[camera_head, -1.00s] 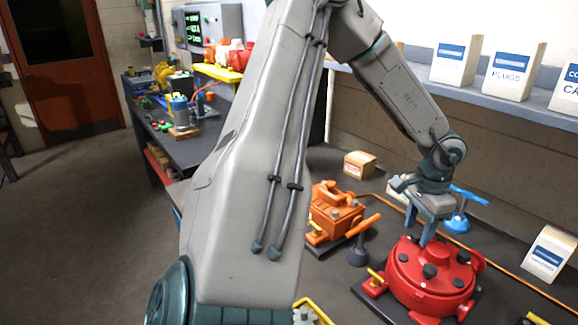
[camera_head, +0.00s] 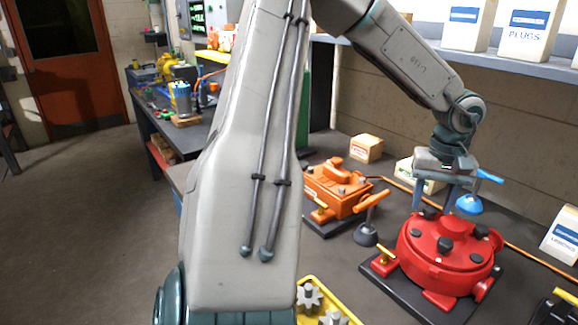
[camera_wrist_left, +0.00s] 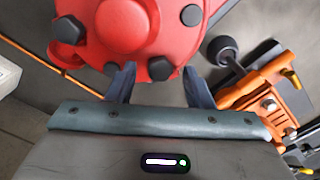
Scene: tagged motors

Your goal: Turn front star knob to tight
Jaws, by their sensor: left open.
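A round red housing (camera_head: 425,250) with several black knobs on its lid stands on a dark base plate at the lower right of the head view. One black knob (camera_head: 447,245) is on the near side of the lid. My left gripper (camera_head: 434,204) is open and points down over the far part of the lid. In the left wrist view the red housing (camera_wrist_left: 125,20) is at the top. A black knob (camera_wrist_left: 160,68) lies between the two finger directions there; whether the fingers touch it I cannot tell. Which knob is the front one is unclear. My right gripper is not in view.
An orange housing (camera_head: 335,187) with an orange-handled tool stands left of the red one. A blue-topped item (camera_head: 468,205) is close behind the red housing. A yellow tray (camera_head: 345,310) with grey star-shaped parts is in front. Boxes stand on the shelf behind.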

